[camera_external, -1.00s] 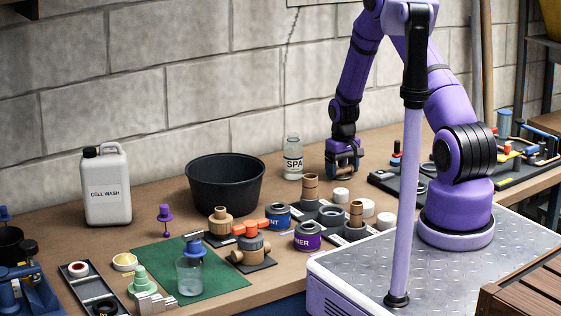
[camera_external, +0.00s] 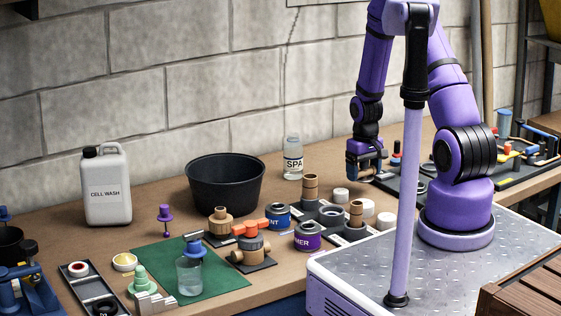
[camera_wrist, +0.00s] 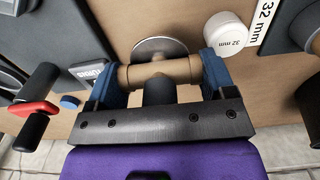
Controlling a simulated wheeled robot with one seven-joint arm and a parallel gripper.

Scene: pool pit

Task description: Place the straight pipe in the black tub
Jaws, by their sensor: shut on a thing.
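My gripper (camera_external: 365,165) is above the bench at the right of the tub, in front of the wall. In the wrist view the blue jaws of my gripper (camera_wrist: 160,75) are shut on the two ends of a tan pipe (camera_wrist: 180,70), which lies crosswise between them. A dark stub covers part of its middle, and I cannot tell whether it belongs to the pipe. The held pipe is hardly visible in the external view. The black tub (camera_external: 225,190) stands upright at the back of the bench, well left of my gripper.
A clear SPA bottle (camera_external: 293,160) stands between the tub and my gripper. Tan pipe pieces (camera_external: 311,187), cans (camera_external: 308,237) and white caps (camera_external: 365,207) crowd the bench in front. A white jug (camera_external: 107,187) stands left of the tub. A white 32 mm cap (camera_wrist: 227,33) shows in the wrist view.

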